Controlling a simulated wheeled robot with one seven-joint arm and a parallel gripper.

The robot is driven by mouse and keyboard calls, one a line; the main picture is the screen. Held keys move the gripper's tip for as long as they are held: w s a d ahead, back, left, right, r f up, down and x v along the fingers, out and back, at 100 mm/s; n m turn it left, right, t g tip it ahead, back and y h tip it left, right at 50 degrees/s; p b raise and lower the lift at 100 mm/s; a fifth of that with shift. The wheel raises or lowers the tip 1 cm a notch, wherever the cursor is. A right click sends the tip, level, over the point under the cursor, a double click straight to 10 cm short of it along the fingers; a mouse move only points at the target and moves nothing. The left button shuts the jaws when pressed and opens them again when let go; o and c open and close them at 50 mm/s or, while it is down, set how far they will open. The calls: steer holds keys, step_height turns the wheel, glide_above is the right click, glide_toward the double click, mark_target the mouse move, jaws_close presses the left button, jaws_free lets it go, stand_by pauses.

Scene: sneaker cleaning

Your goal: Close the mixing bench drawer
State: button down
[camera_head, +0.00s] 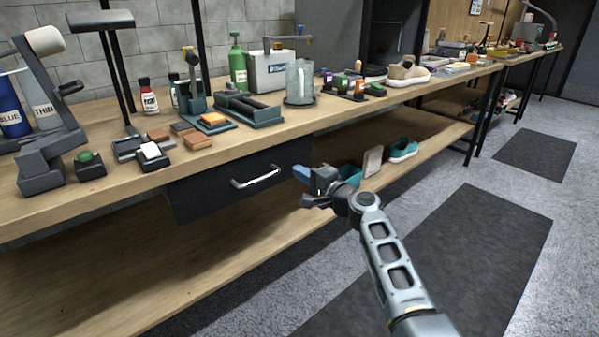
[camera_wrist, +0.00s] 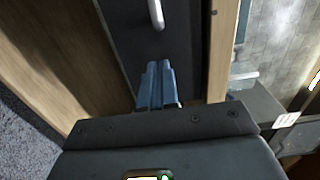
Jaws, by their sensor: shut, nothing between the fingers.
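The mixing bench drawer (camera_head: 238,187) is a dark front with a silver bar handle (camera_head: 256,177), set under the wooden bench top. I cannot tell for certain whether it stands slightly out from the bench. My gripper (camera_head: 301,173) is just right of the drawer front in the head view, its blue fingers pointing toward the bench. In the wrist view the blue fingers (camera_wrist: 156,84) are together and empty, in front of the dark drawer face (camera_wrist: 135,42). The handle (camera_wrist: 156,13) shows beyond their tips at the top. No contact with the drawer is visible.
The bench top (camera_head: 240,146) carries a green bottle (camera_head: 238,68), a clear pitcher (camera_head: 300,85), small blocks and tools. A lower shelf (camera_head: 150,285) runs beneath, with teal shoes (camera_head: 403,150) on it. Dark mats (camera_head: 455,265) lie on the open floor at the right.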

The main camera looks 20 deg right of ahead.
steer(key=p+v, duration=0.2)
steer(key=v, duration=0.8)
steer(key=s+a+f+n+g+h, duration=0.2)
steer(key=s+f+g+h, duration=0.15)
steer(key=s+f, duration=1.15)
steer(key=s+a+n+h, duration=0.2)
steer(key=s+n+h, duration=0.15)
steer(key=s, duration=1.65)
steer(key=s+a+r+n+t+y, duration=0.15)
steer(key=s+r+n, duration=0.25)
steer(key=s+r, duration=0.5)
steer(key=s+a+r+n, duration=0.35)
steer(key=s+r, duration=0.35)
steer(key=s, duration=0.3)
step_height(320, 180, up, 15)
steer(key=n+p, duration=0.1)
steer(key=p, duration=1.2)
steer(key=shift+s, duration=0.4)
